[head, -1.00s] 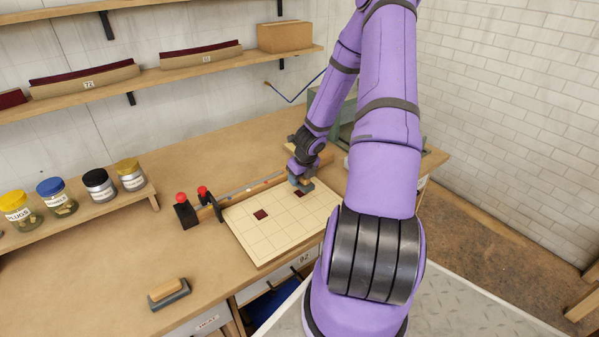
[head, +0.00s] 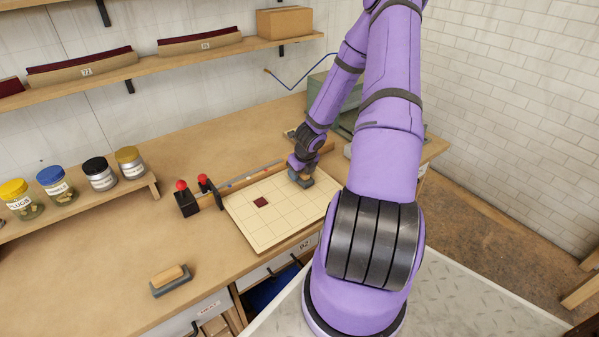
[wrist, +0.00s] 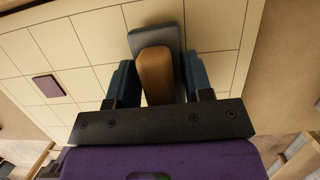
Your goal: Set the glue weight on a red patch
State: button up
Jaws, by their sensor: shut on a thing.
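My gripper (head: 299,170) is shut on the wooden handle of a glue weight (head: 303,183), over the far right part of the gridded board (head: 255,236). In the wrist view the wooden handle (wrist: 155,75) sits between my two fingers, with the weight's grey base (wrist: 169,38) under it. I cannot tell whether the base touches the board. One dark red patch (head: 260,202) is uncovered, left of the weight; it also shows in the wrist view (wrist: 47,86). No second patch is visible now. Another grey block with a wooden handle (head: 170,279) lies on the bench at the front left.
Two black clamps with red knobs (head: 182,198) stand at the board's left edge. Several lidded jars (head: 100,173) stand on a low shelf at the left.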

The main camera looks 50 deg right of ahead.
jog(key=o, duration=1.1)
jog(key=shift+o, duration=0.2)
jog(key=shift+r, duration=0.15)
jog(key=shift+v, duration=5.3)
